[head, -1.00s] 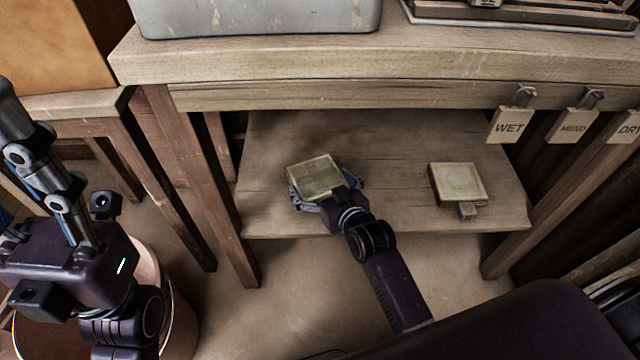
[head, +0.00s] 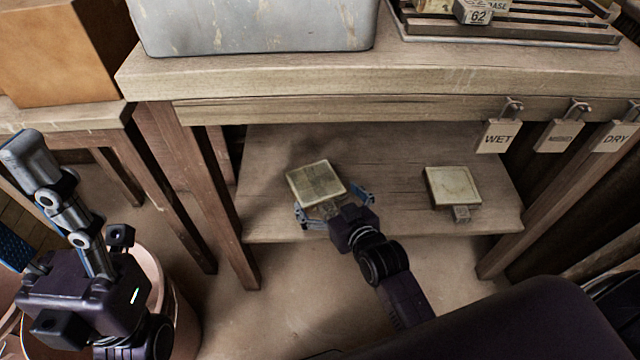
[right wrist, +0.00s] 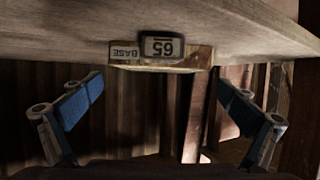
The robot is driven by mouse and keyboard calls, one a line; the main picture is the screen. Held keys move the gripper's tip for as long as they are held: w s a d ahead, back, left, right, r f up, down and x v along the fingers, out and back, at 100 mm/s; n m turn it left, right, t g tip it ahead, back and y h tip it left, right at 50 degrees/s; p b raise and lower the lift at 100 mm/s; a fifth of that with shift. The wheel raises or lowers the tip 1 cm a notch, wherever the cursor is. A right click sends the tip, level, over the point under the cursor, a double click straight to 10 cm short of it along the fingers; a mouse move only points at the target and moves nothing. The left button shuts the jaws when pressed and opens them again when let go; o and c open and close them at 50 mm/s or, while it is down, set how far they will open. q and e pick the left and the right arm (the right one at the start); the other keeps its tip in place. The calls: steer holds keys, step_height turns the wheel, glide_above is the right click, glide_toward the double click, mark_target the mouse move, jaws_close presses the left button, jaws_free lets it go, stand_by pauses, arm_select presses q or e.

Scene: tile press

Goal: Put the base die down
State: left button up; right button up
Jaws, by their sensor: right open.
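The base die (head: 316,182), a pale square block, lies flat on the lower shelf at its left part. In the right wrist view the base die (right wrist: 162,54) shows edge-on at the shelf's edge, with an upside-down label BASE and a tag 65. My right gripper (head: 333,203) is open just in front of it, one blue finger to each side. In the wrist view nothing is between the fingers (right wrist: 160,108), and the die is beyond them.
A second pale die (head: 453,188) lies on the shelf (head: 400,150) to the right. Above are a grey bin (head: 255,28) and a slatted rack (head: 540,32) holding a block tagged 62. Table legs flank the shelf; hanging tags (head: 497,137) are at right. Bare shelf lies between the dies.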

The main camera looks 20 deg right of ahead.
steer(key=p+v, duration=0.2)
steer(key=v, duration=0.4)
steer(key=shift+s+r, duration=0.15)
steer(key=shift+s, duration=0.1)
